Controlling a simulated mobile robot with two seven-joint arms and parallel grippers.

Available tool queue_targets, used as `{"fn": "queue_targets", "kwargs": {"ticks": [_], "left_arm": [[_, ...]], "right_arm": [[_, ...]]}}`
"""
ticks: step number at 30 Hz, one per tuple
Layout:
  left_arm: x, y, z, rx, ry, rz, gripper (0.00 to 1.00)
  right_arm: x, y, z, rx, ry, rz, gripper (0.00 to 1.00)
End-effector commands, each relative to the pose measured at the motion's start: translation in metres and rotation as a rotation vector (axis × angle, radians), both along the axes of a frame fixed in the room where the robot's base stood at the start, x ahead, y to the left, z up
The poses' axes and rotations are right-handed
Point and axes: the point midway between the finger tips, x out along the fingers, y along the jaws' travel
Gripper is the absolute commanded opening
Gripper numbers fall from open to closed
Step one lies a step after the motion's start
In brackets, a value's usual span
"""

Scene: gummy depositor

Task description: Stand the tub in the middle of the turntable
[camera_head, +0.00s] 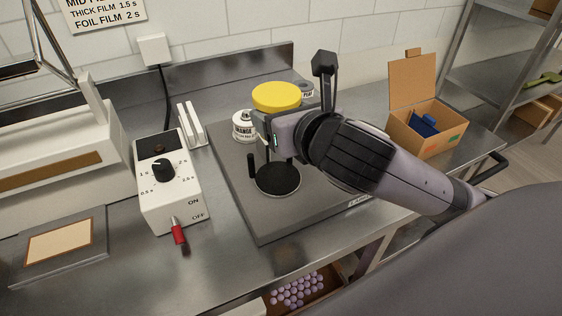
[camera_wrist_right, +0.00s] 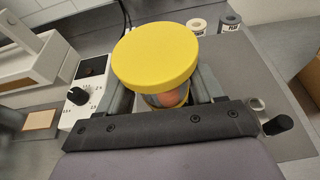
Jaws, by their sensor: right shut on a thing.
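The tub has a wide yellow lid (camera_head: 277,96). In the right wrist view the lid (camera_wrist_right: 155,55) hides most of the tub, and a little of its clear body with orange-pink contents (camera_wrist_right: 172,98) shows below. My right gripper (camera_wrist_right: 165,93) is shut on the tub's body, with one finger at each side. In the head view the gripper (camera_head: 268,135) and tub appear above and behind the turntable (camera_head: 278,179), a black disc on a grey base plate. The tub's lower part is hidden behind the gripper. The disc looks empty. My left gripper is not in view.
A mango label roll (camera_head: 243,127) and another roll (camera_head: 307,88) stand at the back of the plate. A short black post (camera_head: 252,166) rises beside the disc. A control box (camera_head: 168,182) is at the left, an open carton (camera_head: 425,125) at the right.

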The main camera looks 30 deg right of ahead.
Motion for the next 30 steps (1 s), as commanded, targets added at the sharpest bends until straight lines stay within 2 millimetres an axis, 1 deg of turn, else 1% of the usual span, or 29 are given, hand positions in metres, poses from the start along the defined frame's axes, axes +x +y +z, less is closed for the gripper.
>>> {"fn": "queue_targets", "kwargs": {"ticks": [1, 3, 6, 13, 18, 22, 30], "left_arm": [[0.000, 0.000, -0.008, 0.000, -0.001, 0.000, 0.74], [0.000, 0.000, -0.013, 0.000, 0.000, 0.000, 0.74], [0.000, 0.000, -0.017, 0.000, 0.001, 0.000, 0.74], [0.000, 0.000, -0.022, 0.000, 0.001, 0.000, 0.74], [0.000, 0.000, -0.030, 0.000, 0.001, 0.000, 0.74], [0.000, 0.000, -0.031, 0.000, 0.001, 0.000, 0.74], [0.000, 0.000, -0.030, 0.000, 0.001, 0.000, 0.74]], "right_arm": [[0.000, 0.000, -0.020, -0.001, 0.008, -0.001, 0.21], [0.000, 0.000, -0.036, -0.001, 0.008, -0.001, 0.21], [0.000, -0.001, -0.053, 0.000, 0.004, -0.002, 0.21], [0.000, 0.000, -0.073, 0.000, 0.002, -0.001, 0.21], [0.000, 0.000, -0.100, 0.000, 0.004, -0.001, 0.21], [0.000, 0.000, -0.109, 0.000, 0.001, 0.000, 0.21], [0.000, 0.000, -0.108, 0.001, -0.001, 0.000, 0.21]]}}
